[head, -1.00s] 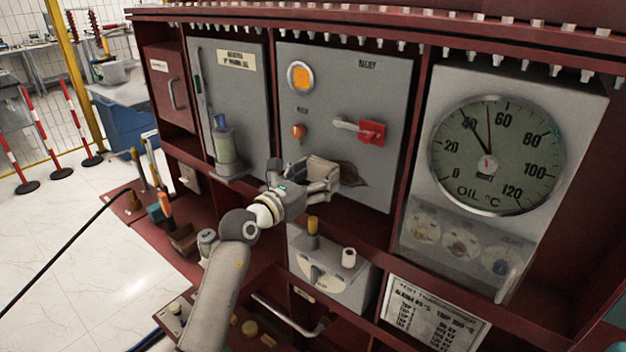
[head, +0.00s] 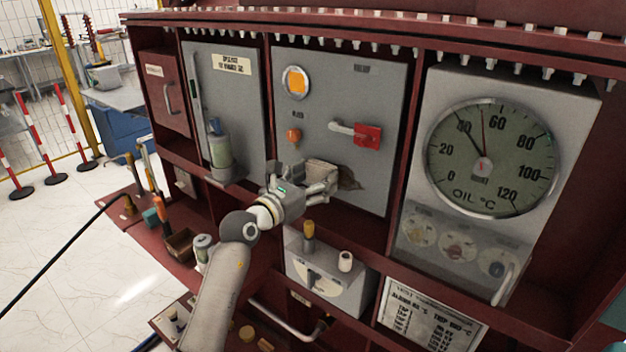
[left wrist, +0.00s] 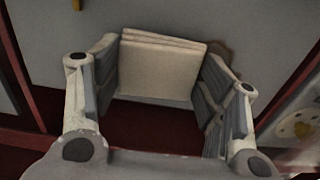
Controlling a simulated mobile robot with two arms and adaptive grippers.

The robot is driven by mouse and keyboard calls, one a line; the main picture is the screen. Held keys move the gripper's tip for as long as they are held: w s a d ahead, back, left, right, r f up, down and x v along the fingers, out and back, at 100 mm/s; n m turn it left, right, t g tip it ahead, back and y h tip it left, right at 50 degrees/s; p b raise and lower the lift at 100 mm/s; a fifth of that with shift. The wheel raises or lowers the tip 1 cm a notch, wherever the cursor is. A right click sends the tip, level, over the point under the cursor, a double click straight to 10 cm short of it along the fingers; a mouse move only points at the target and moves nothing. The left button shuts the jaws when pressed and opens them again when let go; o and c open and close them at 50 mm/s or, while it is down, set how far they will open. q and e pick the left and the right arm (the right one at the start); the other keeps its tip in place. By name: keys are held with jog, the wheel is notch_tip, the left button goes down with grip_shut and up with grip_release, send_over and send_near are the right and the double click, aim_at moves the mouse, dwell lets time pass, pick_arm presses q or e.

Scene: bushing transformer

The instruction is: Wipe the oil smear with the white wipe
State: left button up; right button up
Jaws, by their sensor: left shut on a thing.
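The white wipe (head: 322,172) is a folded, cream-white pad. It also shows in the left wrist view (left wrist: 160,70), flat between the fingers and facing the grey panel. My left gripper (head: 313,184) is shut on the wipe; its two fingers flank it in the left wrist view (left wrist: 160,75). The oil smear (head: 349,179) is a brown patch on the grey relief panel. Its visible part lies just right of the wipe, and a bit shows past the wipe's upper right corner in the left wrist view (left wrist: 221,48). The rest may be hidden behind the wipe and gripper. Contact with the panel cannot be told. My right gripper is not in view.
A grey box (head: 330,280) with a yellow-topped post sits below. A large oil gauge (head: 492,158) is at right. A bottle (head: 220,150) stands at left.

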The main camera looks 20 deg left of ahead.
pick_arm(q)
jog(key=shift+w+d, duration=0.1)
jog(key=shift+w, duration=0.25)
